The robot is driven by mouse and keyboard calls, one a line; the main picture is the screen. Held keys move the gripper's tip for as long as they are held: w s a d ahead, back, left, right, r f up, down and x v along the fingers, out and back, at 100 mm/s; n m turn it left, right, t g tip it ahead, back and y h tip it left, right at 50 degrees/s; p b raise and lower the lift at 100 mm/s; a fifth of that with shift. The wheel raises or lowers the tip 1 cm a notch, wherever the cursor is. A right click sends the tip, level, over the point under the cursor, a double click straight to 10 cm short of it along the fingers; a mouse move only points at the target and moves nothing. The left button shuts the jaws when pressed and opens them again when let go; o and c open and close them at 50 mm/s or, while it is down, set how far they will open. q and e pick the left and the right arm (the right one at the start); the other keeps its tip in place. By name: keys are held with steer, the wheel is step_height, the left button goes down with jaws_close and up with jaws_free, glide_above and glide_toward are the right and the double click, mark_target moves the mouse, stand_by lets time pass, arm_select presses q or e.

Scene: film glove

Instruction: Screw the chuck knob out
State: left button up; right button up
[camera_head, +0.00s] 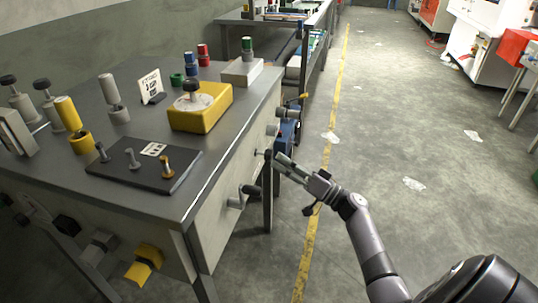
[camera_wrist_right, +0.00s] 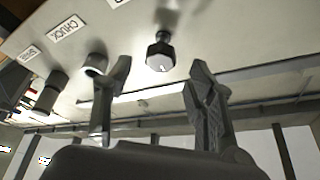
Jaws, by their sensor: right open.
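In the right wrist view a "CHUCK" label (camera_wrist_right: 67,28) is on the pale panel, with a grey round stub (camera_wrist_right: 95,63) nearest below it. A black hexagonal knob (camera_wrist_right: 160,52) on a short stem stands out from the panel to its right. Which of these is the chuck knob I cannot tell for sure. My right gripper (camera_wrist_right: 160,75) is open and empty; the black knob shows between and beyond its fingertips, and its left finger partly overlaps the grey stub. In the head view my right gripper (camera_head: 279,164) is at the workbench's right side. My left gripper is not in view.
The workbench (camera_head: 230,125) carries a yellow block (camera_head: 205,115) and a dark plate (camera_head: 135,172) with small pegs. A crank (camera_head: 243,196) sticks out of its side panel below my gripper. Another grey stub (camera_wrist_right: 52,92) is farther left.

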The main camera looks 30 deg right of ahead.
mark_target(272, 155)
steer(key=x, duration=0.4)
steer(key=shift+w, duration=0.15)
steer(key=shift+w+a+r, duration=0.15)
steer(key=shift+w+a, duration=0.05)
steer(key=shift+w, duration=0.2)
steer(key=c, duration=0.5)
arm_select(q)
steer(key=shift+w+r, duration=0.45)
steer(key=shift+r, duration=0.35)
arm_select(e)
steer(key=c, duration=0.7)
